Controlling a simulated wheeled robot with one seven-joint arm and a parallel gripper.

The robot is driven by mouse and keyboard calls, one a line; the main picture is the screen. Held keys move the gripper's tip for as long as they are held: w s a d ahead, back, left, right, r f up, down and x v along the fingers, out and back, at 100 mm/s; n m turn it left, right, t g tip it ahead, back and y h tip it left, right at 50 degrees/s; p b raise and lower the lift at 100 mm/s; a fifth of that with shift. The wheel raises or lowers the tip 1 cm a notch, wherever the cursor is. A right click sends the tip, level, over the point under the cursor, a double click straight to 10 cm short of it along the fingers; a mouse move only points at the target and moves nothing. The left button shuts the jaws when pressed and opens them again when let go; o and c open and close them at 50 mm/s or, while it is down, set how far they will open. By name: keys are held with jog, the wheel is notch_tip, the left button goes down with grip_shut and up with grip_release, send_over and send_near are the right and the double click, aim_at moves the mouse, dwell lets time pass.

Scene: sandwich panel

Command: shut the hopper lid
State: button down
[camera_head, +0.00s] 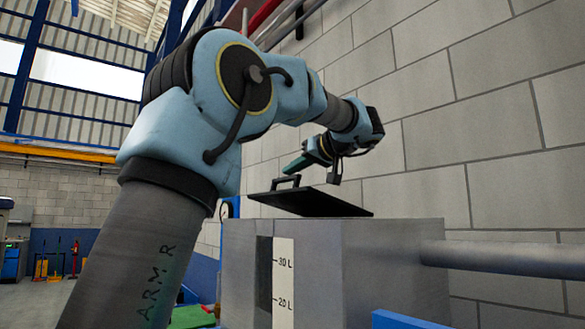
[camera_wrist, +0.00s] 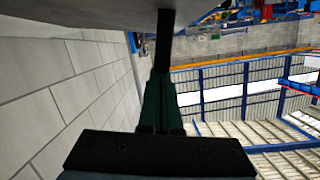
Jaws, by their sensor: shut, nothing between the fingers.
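The hopper (camera_head: 390,265) is a grey metal box with a level gauge marked 20 L and 30 L on its front. Its black lid (camera_head: 325,203) is a flat plate with a bar handle (camera_head: 287,181). The lid is tilted, its left edge raised above the hopper top and its right end close to it. My gripper (camera_head: 288,170) is shut and empty, with its green fingertips just above the handle; I cannot tell whether they touch. In the wrist view the shut fingers (camera_wrist: 160,75) point at a dark bar, likely the handle, against a grey surface.
A block wall (camera_head: 500,130) stands close behind the hopper. A grey pipe (camera_head: 510,258) leaves the hopper's right side. A blue edge (camera_head: 400,320) shows at the bottom. Open hall space lies to the left.

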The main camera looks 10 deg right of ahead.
jog(key=f+b, duration=0.1)
jog(key=b, duration=0.1)
jog(key=f+b, duration=0.1)
jog(key=b, duration=0.1)
jog(key=shift+s+a+n, duration=0.2)
jog(key=shift+a+n, duration=0.2)
jog(key=f+b, duration=0.1)
jog(key=b, duration=0.1)
jog(key=a+f+n+b, duration=0.1)
jog(key=b, duration=0.2)
jog(key=f+h+b, duration=0.1)
jog(key=b, duration=0.2)
jog(key=shift+s+a+f+n+t, duration=0.25)
jog(key=shift+s+a+n+t, duration=0.05)
jog(key=shift+s, duration=0.1)
jog(key=shift+a+r, duration=0.1)
jog(key=shift+r, duration=0.05)
